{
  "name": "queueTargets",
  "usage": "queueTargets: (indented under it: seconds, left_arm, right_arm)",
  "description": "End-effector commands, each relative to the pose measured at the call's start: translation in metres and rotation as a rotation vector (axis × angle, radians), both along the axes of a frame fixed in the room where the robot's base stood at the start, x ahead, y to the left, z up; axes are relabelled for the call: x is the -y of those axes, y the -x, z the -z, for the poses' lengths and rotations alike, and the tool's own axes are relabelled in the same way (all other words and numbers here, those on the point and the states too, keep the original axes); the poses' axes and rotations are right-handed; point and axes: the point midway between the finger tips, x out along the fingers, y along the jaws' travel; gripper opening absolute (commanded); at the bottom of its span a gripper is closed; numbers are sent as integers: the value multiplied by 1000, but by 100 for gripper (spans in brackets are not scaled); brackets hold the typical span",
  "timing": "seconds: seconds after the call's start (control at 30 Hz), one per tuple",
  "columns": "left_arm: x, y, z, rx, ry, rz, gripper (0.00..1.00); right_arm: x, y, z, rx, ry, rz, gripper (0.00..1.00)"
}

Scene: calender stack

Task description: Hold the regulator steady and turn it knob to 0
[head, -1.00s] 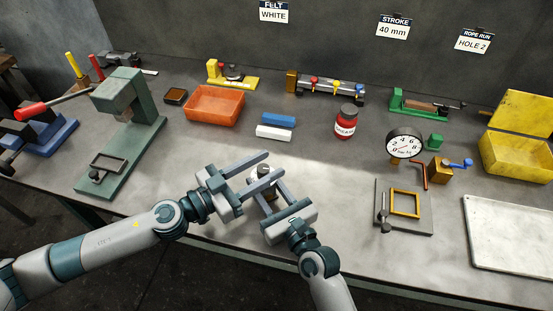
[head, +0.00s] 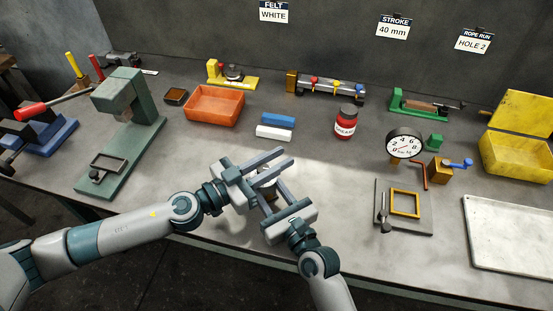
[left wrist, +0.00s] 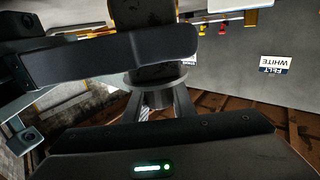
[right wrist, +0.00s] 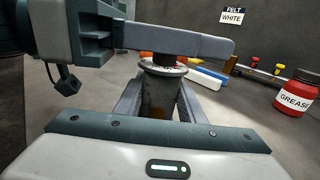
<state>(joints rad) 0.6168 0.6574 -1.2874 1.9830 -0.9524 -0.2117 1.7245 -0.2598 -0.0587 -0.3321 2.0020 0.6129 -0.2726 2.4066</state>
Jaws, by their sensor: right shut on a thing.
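My right gripper (head: 266,192) is shut on that body. My left gripper (head: 287,157) is at the regulator's top, its fingers apart, one crossing over the flange in the right wrist view. The body also shows in the left wrist view (left wrist: 143,12), upside down, with a right finger across it. Whether my left fingers touch the knob cannot be told.
Blue and white blocks (head: 275,127) and an orange tray (head: 214,118) lie behind the grippers. A red grease jar (head: 346,124), a dial gauge (head: 404,145) and a framed plate (head: 420,218) stand to the right. A green press (head: 130,140) is at left.

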Motion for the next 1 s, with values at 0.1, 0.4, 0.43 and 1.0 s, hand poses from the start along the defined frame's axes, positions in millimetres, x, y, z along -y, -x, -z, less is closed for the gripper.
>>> queueTargets:
  seconds: [0.1,0.4,0.43,1.0]
  left_arm:
    - [0,0,0,1,1,-3,1]
    - [0,-2,-2,4,10,-56,1]
    - [0,-2,-3,4,12,-66,1]
    - [-8,-10,-2,-4,13,-413,1]
  right_arm:
    - [0,0,0,0,0,0,0]
    - [0,0,0,0,-1,0,0]
    - [0,0,0,0,-1,0,0]
    - [0,1,1,-2,1,-1,0]
